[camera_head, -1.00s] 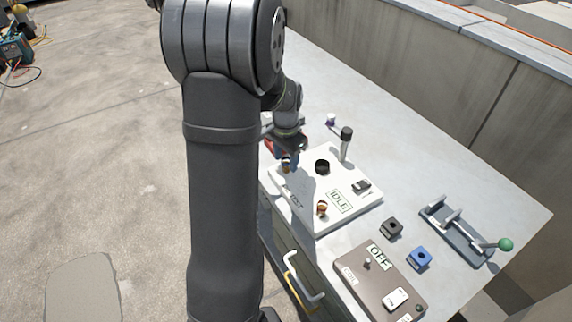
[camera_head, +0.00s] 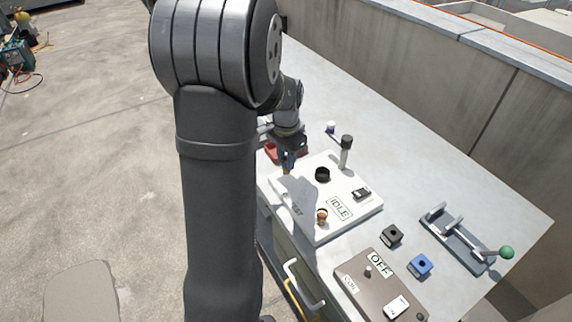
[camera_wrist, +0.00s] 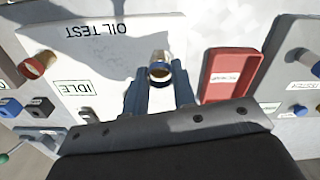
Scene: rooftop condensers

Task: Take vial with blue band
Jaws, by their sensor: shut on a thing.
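My gripper (camera_wrist: 160,92) is shut on a vial (camera_wrist: 160,70) with a tan top and a dark, bluish band. The vial stands out between the two fingertips in the wrist view. In the head view my gripper (camera_head: 287,163) is over the back left corner of the white oil test panel (camera_head: 318,228), and the vial there is small and partly hidden by the fingers. A second amber vial (camera_head: 322,215) stands at the panel's front; in the wrist view it shows a red band (camera_wrist: 36,67).
A red tray (camera_wrist: 232,72) lies beside the panel, close to my gripper. The panel carries a black ring (camera_head: 322,174), a small device (camera_head: 361,193) and an IDLE display (camera_head: 340,208). A dark-topped cylinder (camera_head: 345,152) stands at its back edge. A brown OFF box (camera_head: 352,274) is in front.

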